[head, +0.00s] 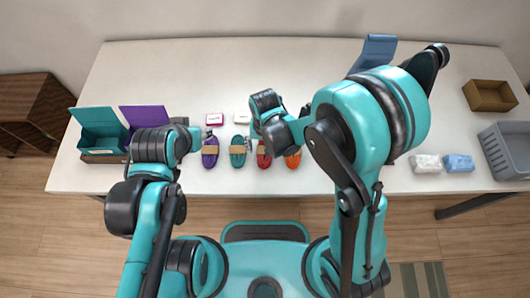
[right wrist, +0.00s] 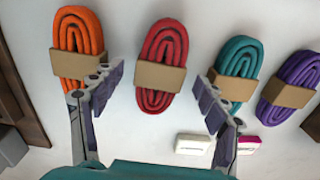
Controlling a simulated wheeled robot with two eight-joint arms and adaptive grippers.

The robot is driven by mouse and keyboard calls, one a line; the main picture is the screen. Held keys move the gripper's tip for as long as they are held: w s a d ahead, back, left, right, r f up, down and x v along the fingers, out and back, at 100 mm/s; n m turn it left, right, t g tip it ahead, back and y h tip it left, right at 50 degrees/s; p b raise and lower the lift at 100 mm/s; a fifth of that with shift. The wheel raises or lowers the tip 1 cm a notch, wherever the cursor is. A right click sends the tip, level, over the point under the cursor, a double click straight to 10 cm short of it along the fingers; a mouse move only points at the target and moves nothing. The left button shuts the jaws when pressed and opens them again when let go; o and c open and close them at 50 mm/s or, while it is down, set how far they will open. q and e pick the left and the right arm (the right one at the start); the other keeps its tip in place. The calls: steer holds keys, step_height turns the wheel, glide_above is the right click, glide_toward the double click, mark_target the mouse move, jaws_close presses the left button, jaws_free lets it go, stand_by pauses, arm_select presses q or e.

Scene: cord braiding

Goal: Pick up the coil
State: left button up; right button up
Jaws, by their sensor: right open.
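Several flat coils with tan paper bands lie in a row on the white table: a purple coil (head: 210,152), a teal coil (head: 237,152), a red coil (head: 263,158) and an orange coil (head: 293,160). In the right wrist view my right gripper (right wrist: 158,90) is open and empty. The red coil (right wrist: 165,42) appears between its spread fingers, a little beyond the tips. The orange coil (right wrist: 77,32) is beside the left finger and the teal coil (right wrist: 238,58) beside the right finger. My left gripper (head: 206,138) is by the purple coil; its jaws are too small to read.
A teal box (head: 98,128) and a purple box (head: 143,118) stand at the left. A grey basket (head: 505,150), a brown tray (head: 490,95) and white and blue packs (head: 458,163) are at the right. Small labelled cards (head: 215,119) lie behind the coils.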

steer(key=shift+f, duration=0.15)
steer(key=shift+c, duration=0.9)
steer(key=c, duration=1.2)
steer(key=shift+o, duration=0.2)
